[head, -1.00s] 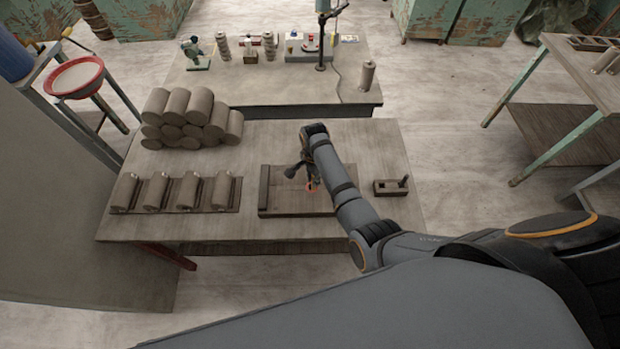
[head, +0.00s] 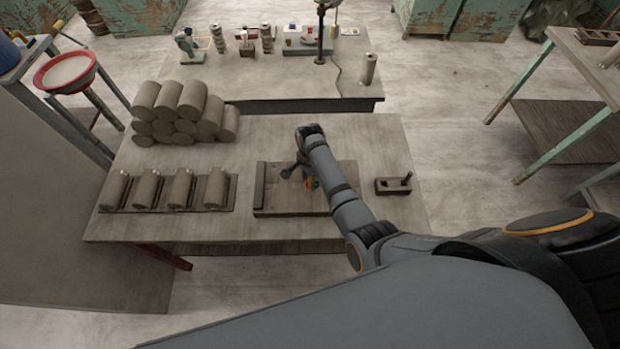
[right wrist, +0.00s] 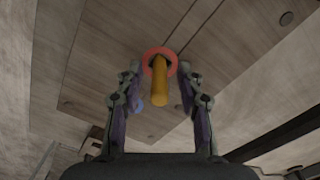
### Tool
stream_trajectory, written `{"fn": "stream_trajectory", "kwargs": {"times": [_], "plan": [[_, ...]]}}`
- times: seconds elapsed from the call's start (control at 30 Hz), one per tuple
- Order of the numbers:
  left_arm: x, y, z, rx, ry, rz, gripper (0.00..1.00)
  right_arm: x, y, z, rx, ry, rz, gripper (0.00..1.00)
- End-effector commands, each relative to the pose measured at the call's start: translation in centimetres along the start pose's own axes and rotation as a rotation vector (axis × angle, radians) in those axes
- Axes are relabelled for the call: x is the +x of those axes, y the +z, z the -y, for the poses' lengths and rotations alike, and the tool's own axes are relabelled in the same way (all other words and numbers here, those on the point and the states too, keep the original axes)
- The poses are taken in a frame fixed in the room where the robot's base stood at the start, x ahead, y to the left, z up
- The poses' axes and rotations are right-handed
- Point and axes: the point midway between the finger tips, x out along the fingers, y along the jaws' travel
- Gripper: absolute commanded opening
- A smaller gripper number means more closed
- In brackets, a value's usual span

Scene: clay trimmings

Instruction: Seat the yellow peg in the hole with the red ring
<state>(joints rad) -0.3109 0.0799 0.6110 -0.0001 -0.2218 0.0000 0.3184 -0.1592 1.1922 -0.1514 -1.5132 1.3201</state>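The yellow peg (right wrist: 160,88) shows in the right wrist view with its far end inside the red ring (right wrist: 150,56) around the hole. How deep it sits I cannot tell. The fingers of my right gripper (right wrist: 160,78) stand apart on both sides of the peg, with gaps between. In the head view my right gripper (head: 298,172) is low over the wooden board (head: 277,203), and a small bit of yellow and red shows beside it; my arm hides part of the board. A blue spot (right wrist: 138,106) lies beside the peg. My left gripper is not in view.
A small block with an upright pin (head: 393,186) stands right of the board. Clay rolls lie on a rack (head: 168,208) at the left, with a stack of rolls (head: 185,112) behind. A second table (head: 290,85) with tools stands beyond. The table's front right is bare.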

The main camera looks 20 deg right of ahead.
Motion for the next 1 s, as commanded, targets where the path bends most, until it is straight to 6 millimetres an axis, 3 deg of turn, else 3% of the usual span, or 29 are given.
{"fn": "stream_trajectory", "kwargs": {"times": [0.2, 0.4, 0.47, 0.7, 1.0], "plan": [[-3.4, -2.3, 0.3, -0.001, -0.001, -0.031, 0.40, -3.3, 0.0, 0.0, 0.000, -0.001, 0.000, 0.37], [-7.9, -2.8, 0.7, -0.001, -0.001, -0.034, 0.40, -7.5, 0.0, 0.0, 0.000, 0.000, 0.000, 0.37], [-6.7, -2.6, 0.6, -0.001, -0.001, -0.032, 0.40, -7.9, 0.0, 0.2, 0.000, -0.005, -0.001, 0.37], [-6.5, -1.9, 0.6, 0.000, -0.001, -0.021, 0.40, -11.4, 0.0, 0.1, 0.000, -0.001, 0.001, 0.37], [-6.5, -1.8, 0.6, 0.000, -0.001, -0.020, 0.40, -12.0, 0.0, 0.0, 0.000, 0.000, 0.000, 0.37]]}}
